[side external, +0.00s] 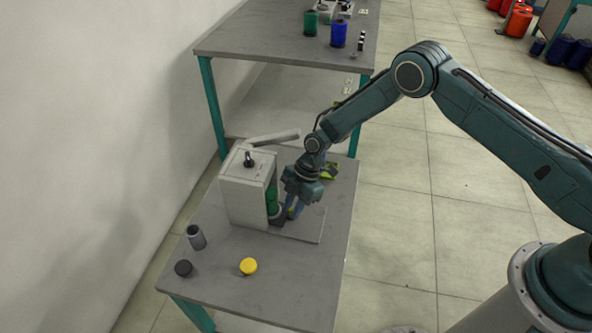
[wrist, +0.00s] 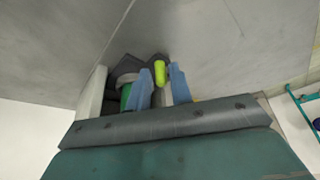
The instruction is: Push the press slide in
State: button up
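The press (side external: 240,200) is a pale grey box on the near table, with a dark knob on top. A green cylinder (side external: 271,200) stands in its open right side and also shows in the wrist view (wrist: 126,97). A dark slide part (side external: 277,221) lies low at this opening. My gripper (side external: 292,212) points down just right of the opening. In the wrist view its two blue fingers (wrist: 162,80) stand apart, one on each side of a yellow-green upright piece (wrist: 160,70). Whether they touch it is unclear. The slide's inner end is hidden.
A grey cylinder (side external: 196,237), a black cap (side external: 183,268) and a yellow cap (side external: 248,266) stand on the near table's front left. A pale bar (side external: 273,137) juts out behind the press. The table's front right is clear.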

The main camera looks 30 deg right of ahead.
dwell(0.3)
jog(key=shift+v, duration=0.85)
jog(key=v, duration=0.3)
jog(key=shift+d+r, duration=0.15)
jog(key=shift+r, duration=0.1)
jog(key=d, duration=0.4)
jog(key=w+d, duration=0.1)
jog(key=d, duration=0.6)
jog(key=shift+w+d+f, duration=0.2)
jog(key=shift+w+d, duration=0.15)
jog(key=shift+w, duration=0.05)
jog(key=shift+o, duration=0.2)
